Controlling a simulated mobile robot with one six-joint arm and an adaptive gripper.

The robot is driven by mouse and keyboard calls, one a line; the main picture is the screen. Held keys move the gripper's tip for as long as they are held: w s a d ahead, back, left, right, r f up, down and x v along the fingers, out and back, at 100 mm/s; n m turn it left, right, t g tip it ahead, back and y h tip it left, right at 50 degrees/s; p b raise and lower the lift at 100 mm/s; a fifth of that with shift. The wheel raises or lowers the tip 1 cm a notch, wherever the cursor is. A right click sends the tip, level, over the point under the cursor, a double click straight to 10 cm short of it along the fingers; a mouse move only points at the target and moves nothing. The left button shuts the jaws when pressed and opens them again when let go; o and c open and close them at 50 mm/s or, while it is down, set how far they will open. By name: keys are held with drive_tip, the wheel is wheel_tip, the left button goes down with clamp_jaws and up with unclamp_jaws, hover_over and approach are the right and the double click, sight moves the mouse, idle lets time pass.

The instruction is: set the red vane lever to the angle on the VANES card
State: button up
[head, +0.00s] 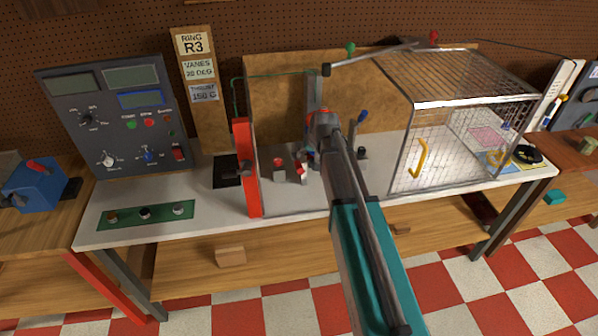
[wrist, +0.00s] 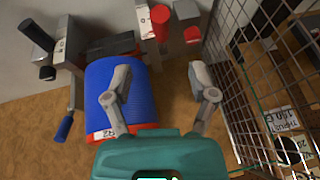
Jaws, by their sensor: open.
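The VANES card (head: 199,69) is on the wooden post in the head view; its figure looks like 20 or 30 DEG, too small to be sure. In the wrist view a red upright knob (wrist: 160,17) stands by a pale marked plate at the top, with a second red piece (wrist: 191,34) to its right. I cannot tell which is the vane lever. Small red parts (head: 279,163) also show on the bench in the head view. My gripper (wrist: 160,76) is open, with nothing between its fingers. Its left finger overlaps a blue cylinder labelled R2 (wrist: 118,88).
A red upright panel (head: 246,170) stands left. A blue-handled lever (wrist: 65,127) is left of the cylinder. The control panel (head: 100,95) is far left.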

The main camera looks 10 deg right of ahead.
sight(301, 168)
drive_tip(key=shift+b+x, duration=5.6)
drive_tip(key=shift+x, duration=0.8)
drive_tip(key=shift+a, duration=0.1)
clamp_jaws()
